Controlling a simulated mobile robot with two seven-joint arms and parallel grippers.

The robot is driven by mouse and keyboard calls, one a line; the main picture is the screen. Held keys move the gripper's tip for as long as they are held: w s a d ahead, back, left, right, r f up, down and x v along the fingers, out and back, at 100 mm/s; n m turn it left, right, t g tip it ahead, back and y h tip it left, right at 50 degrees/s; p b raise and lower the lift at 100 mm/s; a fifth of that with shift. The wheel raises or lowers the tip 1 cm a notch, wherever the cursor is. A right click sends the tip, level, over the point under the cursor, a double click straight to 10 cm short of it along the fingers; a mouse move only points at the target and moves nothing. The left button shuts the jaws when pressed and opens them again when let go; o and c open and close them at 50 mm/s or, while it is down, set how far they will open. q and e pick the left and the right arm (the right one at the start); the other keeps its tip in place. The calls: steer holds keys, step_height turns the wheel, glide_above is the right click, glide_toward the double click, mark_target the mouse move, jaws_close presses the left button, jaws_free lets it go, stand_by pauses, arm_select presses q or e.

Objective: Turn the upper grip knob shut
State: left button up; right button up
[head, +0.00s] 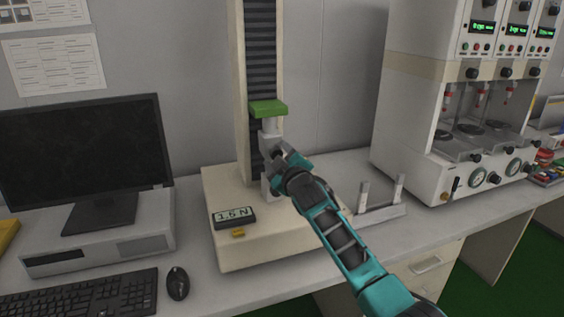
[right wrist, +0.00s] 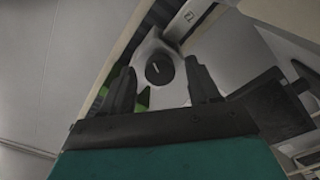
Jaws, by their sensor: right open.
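The testing machine's upper grip (head: 269,126) is a light grey block below the green crosshead (head: 267,107). In the right wrist view, its round black knob (right wrist: 160,68) carries a short pale line mark. My right gripper (head: 277,156) is at the upper grip in the head view and hides part of it. In the right wrist view, the open right gripper (right wrist: 161,84) has one finger on each side of the knob, with visible gaps. I cannot tell how deep the fingers reach along it. The lower grip (head: 267,186) is partly hidden. My left gripper is not in view.
The machine base (head: 250,251) bears a display (head: 234,217) reading 1.5 N. A monitor (head: 85,150), keyboard (head: 80,295) and mouse (head: 177,283) are at left. A small two-post stand (head: 383,211) is right of my arm, before a large white instrument (head: 405,120).

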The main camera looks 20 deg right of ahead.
steer(key=s, duration=1.2)
steer(key=shift+s+d+p, duration=0.2)
steer(key=shift+s+p, duration=0.2)
steer(key=shift+p, duration=0.05)
steer(key=s+a+f+m+g, duration=0.2)
steer(key=s+f+m+g, duration=0.1)
steer(key=s+f, duration=1)
steer(key=s+a+f+m+g+y, duration=0.1)
steer(key=s+f+m+g, duration=0.3)
steer(key=s+f, duration=1)
steer(key=shift+s+a, duration=0.4)
steer(key=shift+s, duration=0.35)
